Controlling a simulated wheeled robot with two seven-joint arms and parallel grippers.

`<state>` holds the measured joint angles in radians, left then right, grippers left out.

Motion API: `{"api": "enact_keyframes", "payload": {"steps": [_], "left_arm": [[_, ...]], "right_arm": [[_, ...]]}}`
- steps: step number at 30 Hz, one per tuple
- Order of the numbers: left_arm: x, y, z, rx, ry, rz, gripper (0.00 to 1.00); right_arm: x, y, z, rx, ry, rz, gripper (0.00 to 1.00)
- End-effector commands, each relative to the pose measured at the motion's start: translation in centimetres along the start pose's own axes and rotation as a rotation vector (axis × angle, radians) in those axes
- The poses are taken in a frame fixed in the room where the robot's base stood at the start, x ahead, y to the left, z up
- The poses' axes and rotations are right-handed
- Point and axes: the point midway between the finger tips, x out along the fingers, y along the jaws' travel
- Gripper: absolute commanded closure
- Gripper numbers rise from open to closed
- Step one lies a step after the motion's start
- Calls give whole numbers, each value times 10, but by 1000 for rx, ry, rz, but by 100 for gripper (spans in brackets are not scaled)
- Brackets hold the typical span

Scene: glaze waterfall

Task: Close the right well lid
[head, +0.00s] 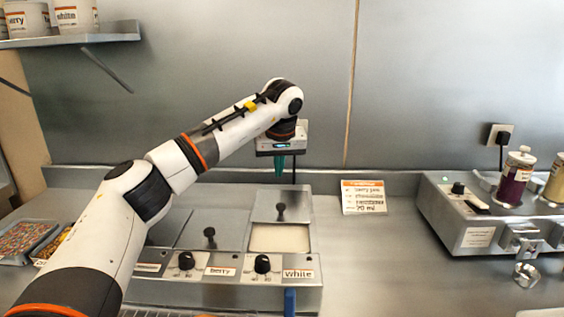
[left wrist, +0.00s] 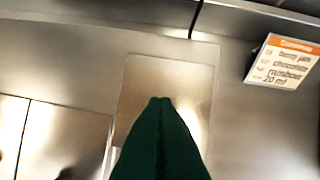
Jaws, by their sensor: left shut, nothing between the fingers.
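The right well, labelled "white", is partly open; pale glaze (head: 279,239) shows in its front part. Its metal lid (head: 297,207), with a black knob (head: 281,209), sits back over the rear part. My left gripper (head: 280,175) has green fingers shut together and empty, pointing down behind the lid's rear edge in the head view. In the left wrist view the shut fingers (left wrist: 160,102) cover the middle of a square metal panel (left wrist: 141,84), which looks like this lid; no knob shows there. My right gripper is not in view.
The berry well's lid (head: 225,231) with a knob lies left of the white well. An order card (head: 364,197) stands to the right. A grey machine (head: 466,231) with jars is farther right. Trays of sprinkles (head: 25,237) lie at left.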

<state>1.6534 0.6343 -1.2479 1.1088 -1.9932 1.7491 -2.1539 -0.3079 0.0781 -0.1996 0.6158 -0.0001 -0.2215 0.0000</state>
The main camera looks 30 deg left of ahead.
Motion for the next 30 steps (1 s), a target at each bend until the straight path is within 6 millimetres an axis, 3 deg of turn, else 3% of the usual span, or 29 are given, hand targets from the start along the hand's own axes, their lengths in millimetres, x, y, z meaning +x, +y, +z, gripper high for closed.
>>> {"api": "enact_keyframes", "payload": {"steps": [8,18,30], "left_arm": [[63,1,-1,1,4,4,100],[53,0,-36,2,1,0,100],[52,0,-40,1,0,0,100]], "right_arm": [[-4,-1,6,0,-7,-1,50],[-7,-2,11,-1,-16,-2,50],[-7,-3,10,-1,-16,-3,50]]}}
